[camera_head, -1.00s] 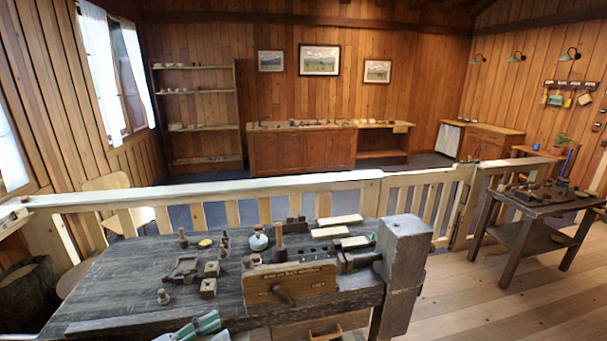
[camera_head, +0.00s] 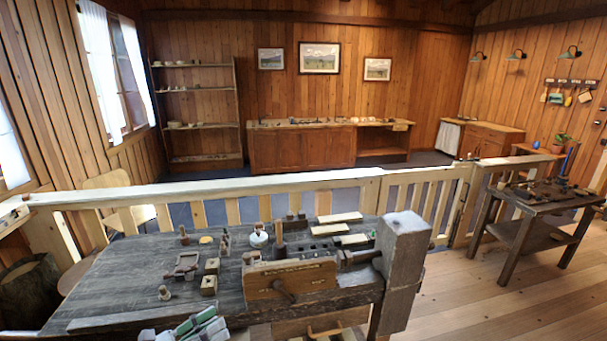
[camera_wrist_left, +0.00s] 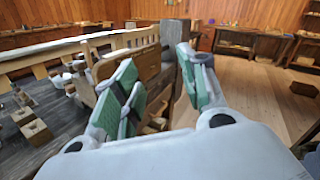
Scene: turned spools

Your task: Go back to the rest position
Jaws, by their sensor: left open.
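My left gripper (camera_head: 200,327) shows at the bottom edge of the head view, in front of the dark workbench (camera_head: 130,270). In the left wrist view its two green-padded fingers (camera_wrist_left: 160,88) are spread apart, with nothing between them. The fingers appear clear of the bench and its wooden vise jaw (camera_head: 290,281). My right gripper is in neither view.
The bench carries small wooden blocks (camera_head: 209,285), a white round piece with a reddish top (camera_head: 258,238) and pale boards (camera_head: 340,218). A grey post (camera_head: 403,250) stands at its right end. A railing (camera_head: 230,190) runs behind. Open floor (camera_head: 480,310) lies right.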

